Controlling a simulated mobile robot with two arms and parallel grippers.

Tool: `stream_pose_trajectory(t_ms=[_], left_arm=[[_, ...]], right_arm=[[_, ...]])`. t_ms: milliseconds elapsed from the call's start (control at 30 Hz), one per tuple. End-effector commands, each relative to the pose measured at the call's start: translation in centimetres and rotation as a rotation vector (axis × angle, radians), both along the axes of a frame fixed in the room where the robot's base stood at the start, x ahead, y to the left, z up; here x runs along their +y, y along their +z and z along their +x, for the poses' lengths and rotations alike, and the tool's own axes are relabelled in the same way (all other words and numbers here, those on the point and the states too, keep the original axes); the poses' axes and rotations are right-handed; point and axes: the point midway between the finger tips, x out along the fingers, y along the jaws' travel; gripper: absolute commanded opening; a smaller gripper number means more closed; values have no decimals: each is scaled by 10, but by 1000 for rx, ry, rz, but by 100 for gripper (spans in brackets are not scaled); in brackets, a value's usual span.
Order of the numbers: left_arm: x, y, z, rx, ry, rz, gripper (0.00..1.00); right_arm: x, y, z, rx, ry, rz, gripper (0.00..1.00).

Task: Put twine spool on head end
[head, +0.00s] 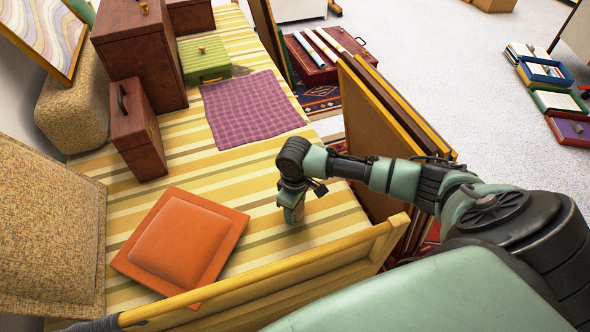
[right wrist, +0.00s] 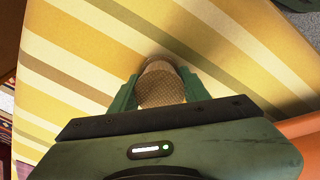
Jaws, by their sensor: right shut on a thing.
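My right gripper (head: 292,213) points down at the yellow striped bed-like surface (head: 335,208), near its right edge. It is shut on the twine spool (right wrist: 161,86), a tan, woven-looking roll between the green fingers in the right wrist view. The spool's end is at or just above the striped cloth, with a dark shadow beside it; I cannot tell whether it touches. In the head view the fingers mostly hide it. A yellow wooden end rail (head: 270,277) runs along the near end of the surface. My left gripper is not in view.
An orange cushion (head: 182,240) lies left of my right gripper. A purple checked cloth (head: 250,108), a green case (head: 205,62) and brown cases (head: 138,137) are farther back. Tan woven cushions (head: 50,225) line the left. Framed panels (head: 375,125) stand along the right side.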

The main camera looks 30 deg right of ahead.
Motion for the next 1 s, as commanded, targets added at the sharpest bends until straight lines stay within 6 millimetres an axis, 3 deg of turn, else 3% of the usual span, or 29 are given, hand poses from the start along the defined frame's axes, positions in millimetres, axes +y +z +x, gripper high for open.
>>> stream_pose_trajectory(t_ms=[133,167,233,600,867,1000], left_arm=[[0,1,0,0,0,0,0],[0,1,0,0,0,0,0],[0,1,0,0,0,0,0],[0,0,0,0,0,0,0],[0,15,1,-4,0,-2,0],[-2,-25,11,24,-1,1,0]], right_arm=[[0,-2,0,0,0,1,4],[0,-3,0,0,0,0,49],[0,-3,0,-1,0,0,68],[0,0,0,-1,0,0,68],[0,43,1,-3,1,1,68],[0,70,1,-3,0,0,68]])
